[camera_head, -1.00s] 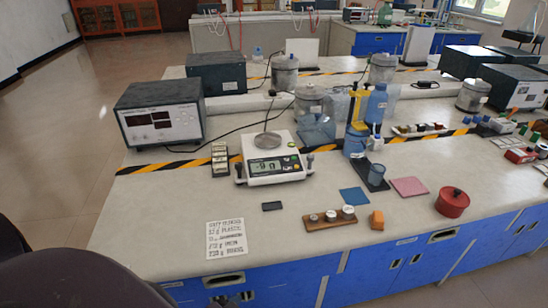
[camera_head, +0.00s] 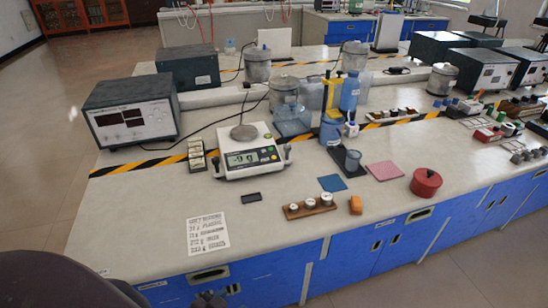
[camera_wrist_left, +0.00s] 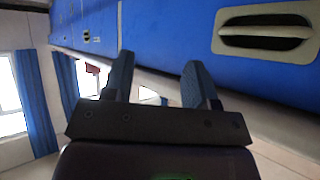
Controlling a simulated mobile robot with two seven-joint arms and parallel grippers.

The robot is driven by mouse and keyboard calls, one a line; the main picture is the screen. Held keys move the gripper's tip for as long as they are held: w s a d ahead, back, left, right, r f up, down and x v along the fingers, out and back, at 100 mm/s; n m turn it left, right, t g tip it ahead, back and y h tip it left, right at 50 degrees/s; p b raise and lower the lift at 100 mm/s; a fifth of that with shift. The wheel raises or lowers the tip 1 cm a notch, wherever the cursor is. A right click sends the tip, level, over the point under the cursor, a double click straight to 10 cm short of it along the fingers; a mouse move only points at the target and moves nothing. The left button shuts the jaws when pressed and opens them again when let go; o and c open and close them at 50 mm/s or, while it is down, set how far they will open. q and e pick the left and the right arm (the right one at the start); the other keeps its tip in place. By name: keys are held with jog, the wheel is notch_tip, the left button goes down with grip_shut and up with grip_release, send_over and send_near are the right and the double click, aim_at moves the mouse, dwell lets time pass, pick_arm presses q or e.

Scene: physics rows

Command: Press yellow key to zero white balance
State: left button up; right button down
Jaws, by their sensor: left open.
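Small keys sit right of the display; a yellow-green spot (camera_head: 268,136) shows at the right rear. My left gripper (camera_wrist_left: 158,75) is open and empty in the wrist view, by the blue cabinet fronts. In the head view its dark fingers (camera_head: 210,300) show low, before the drawers, well below and apart from the balance. My right gripper is out of view.
A dark meter box (camera_head: 130,118) stands behind left of the balance. A black slab (camera_head: 251,197), printed sheet (camera_head: 207,233) and weight rack (camera_head: 310,208) lie in front. A blue bottle (camera_head: 331,130) stands to the right.

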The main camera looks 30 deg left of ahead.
pick_arm(q)
jog(key=shift+c, duration=0.5)
grip_shut()
dwell(1.4)
